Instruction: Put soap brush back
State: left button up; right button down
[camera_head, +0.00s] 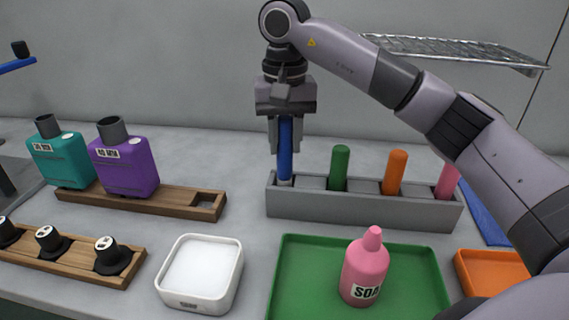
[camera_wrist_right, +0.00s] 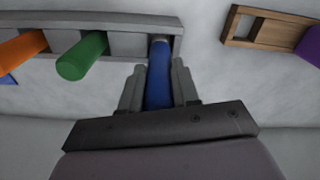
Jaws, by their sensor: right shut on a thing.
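The blue brush (camera_head: 285,150) stands upright with its lower end in the leftmost slot of the grey rack (camera_head: 365,207). My right gripper (camera_head: 285,145) is above that slot, shut on the blue handle. In the right wrist view the blue brush (camera_wrist_right: 159,75) lies between the two fingers of my right gripper (camera_wrist_right: 158,85), and its far end meets the end slot of the grey rack (camera_wrist_right: 125,42). Its bristle end is hidden in the rack. The pink soap bottle (camera_head: 366,268) stands upright on the green tray (camera_head: 300,265). My left gripper is not in view.
Green (camera_head: 339,167), orange (camera_head: 394,172) and pink (camera_head: 447,181) handles stand in the rack's other slots. At left are a wooden holder (camera_head: 175,202) with teal and purple bottles, and a white dish (camera_head: 200,272). A wire shelf (camera_head: 455,50) hangs behind my right arm.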

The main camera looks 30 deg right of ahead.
aim_at(285, 118)
jog(key=shift+f, duration=2.2)
jog(key=c, duration=0.8)
grip_release()
notch_tip(285, 118, up, 11)
jog(key=shift+f+p, duration=0.1)
jog(key=shift+p, duration=0.75)
jog(key=shift+s+r, duration=0.1)
jog(key=shift+r, duration=0.55)
jog(key=shift+a+f, duration=0.1)
